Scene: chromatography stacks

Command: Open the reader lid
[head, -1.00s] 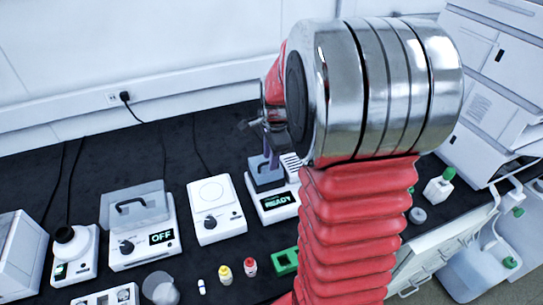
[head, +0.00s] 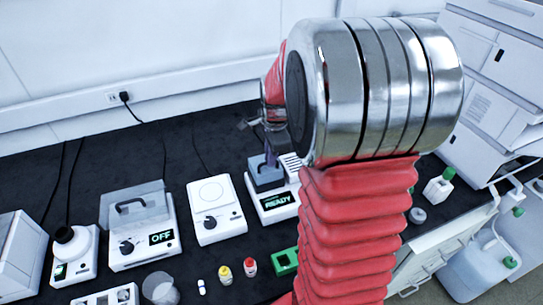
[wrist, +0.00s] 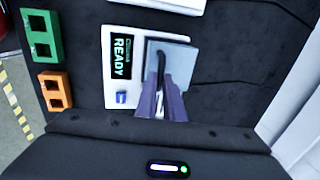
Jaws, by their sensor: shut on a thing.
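The reader is a white box with a lit READY display (head: 277,201), right of centre in the head view and partly behind my arm. Its blue-grey lid (head: 266,178) covers the back left part. In the wrist view the reader (wrist: 118,88) shows its display, a blue button and the grey lid (wrist: 183,58) with a dark handle (wrist: 161,64). My gripper (wrist: 162,92) has purple fingers closed around that handle. In the head view the fingers (head: 269,146) are small and partly hidden by my wrist. The lid looks down or nearly so; a small gap cannot be told.
Left of the reader stand a white dial device (head: 215,210) and an OFF device (head: 140,235) with a clear cover. A green rack (head: 284,262) and small vials lie in front. An orange rack (wrist: 55,91) shows in the wrist view. A green-capped bottle (head: 439,186) stands right.

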